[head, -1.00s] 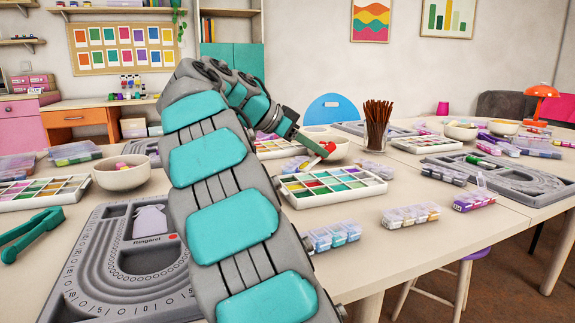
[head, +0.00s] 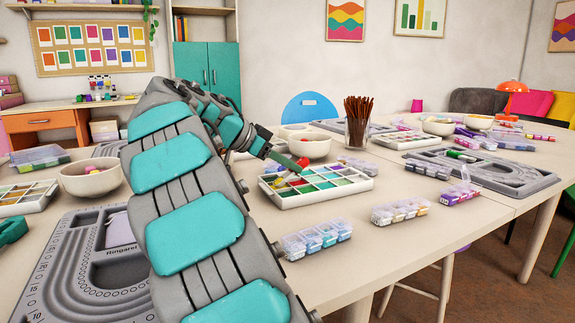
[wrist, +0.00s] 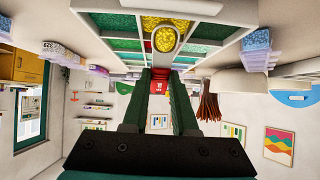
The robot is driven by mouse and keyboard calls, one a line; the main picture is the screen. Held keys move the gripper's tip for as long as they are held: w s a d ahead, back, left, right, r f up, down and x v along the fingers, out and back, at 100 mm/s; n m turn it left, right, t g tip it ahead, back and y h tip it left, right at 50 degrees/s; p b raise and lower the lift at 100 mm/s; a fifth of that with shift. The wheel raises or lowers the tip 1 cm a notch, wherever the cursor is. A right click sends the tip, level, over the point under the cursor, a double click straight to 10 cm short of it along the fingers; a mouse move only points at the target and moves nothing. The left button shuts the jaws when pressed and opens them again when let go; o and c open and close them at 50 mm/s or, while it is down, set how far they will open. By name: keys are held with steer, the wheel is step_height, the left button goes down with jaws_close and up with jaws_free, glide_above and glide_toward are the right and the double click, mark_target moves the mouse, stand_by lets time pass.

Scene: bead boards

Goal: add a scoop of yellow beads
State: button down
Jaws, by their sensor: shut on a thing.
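My gripper (head: 290,160) is shut on the red handle (wrist: 160,87) of a scoop, between its two dark green fingers in the wrist view. The scoop's oval bowl (wrist: 165,39) has a pale rim and shows yellow inside. It is at a compartment of yellow beads (wrist: 168,24) in a white sorting tray (head: 345,190). Whether the bowl touches or holds beads, I cannot tell. In the head view the red handle (head: 303,162) is above the tray's back left part, and the bowl is too small to make out.
A white bowl (head: 310,149) and a glass of brown sticks (head: 357,130) stand behind the tray. Clear bead boxes (head: 318,238) lie in front. A grey bead board (head: 100,265) is at the left, partly behind my arm. Bare tabletop lies at front right.

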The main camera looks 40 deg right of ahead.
mark_target(303, 159)
steer(key=shift+d+r+p, duration=0.25)
steer(key=shift+r+p, duration=0.65)
steer(key=shift+r, duration=0.2)
steer(key=shift+s+d+y+p, duration=0.1)
steer(key=shift+y+p, duration=0.2)
steer(key=shift+p, duration=0.15)
steer(key=shift+s+d+r+t+y+p, duration=0.15)
steer(key=shift+d+t+y+p, duration=0.2)
steer(key=shift+y+p, duration=0.85)
steer(key=shift+s+d+r+t+y+p, duration=0.15)
steer(key=shift+d+t+y+p, duration=0.2)
steer(key=shift+p, duration=1.6)
steer(key=shift+d+r+y+p, duration=0.2)
steer(key=shift+r+y+p, duration=0.3)
steer(key=shift+y+p, duration=0.1)
steer(key=shift+d+r+t+y+p, duration=0.1)
steer(key=shift+r+t+y+p, duration=0.05)
steer(key=shift+t+y+p, duration=0.2)
steer(key=shift+s, duration=0.1)
